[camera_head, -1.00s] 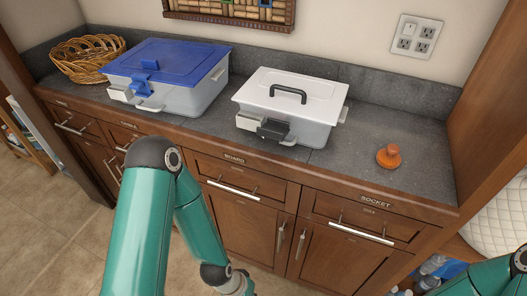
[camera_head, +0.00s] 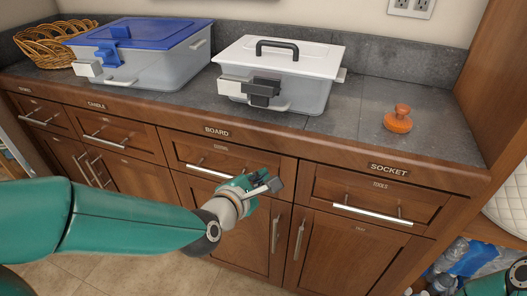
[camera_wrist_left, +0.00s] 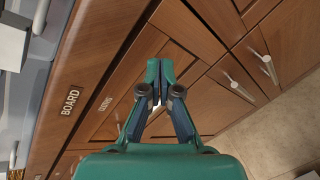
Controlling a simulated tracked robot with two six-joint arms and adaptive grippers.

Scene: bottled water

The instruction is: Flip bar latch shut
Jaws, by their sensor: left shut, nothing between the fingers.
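A clear box (camera_head: 312,96) with a white lid (camera_head: 320,56) and black top handle stands on the counter. I cannot tell whether this latch is engaged. Left of it stands a clear box (camera_head: 165,72) with a blue lid (camera_head: 155,32), a blue front latch (camera_head: 114,45) and a white block (camera_head: 87,68). My left gripper (camera_head: 272,186) is shut and empty, in front of the cabinet doors, below the counter edge and apart from both boxes. It also shows in the left wrist view (camera_wrist_left: 160,68).
The grey counter (camera_head: 345,115) has free room right of the white-lidded box, up to an orange knob-like object (camera_head: 398,120). A wicker basket (camera_head: 50,45) sits at the back left. Drawer handles (camera_head: 372,214) stick out below the counter.

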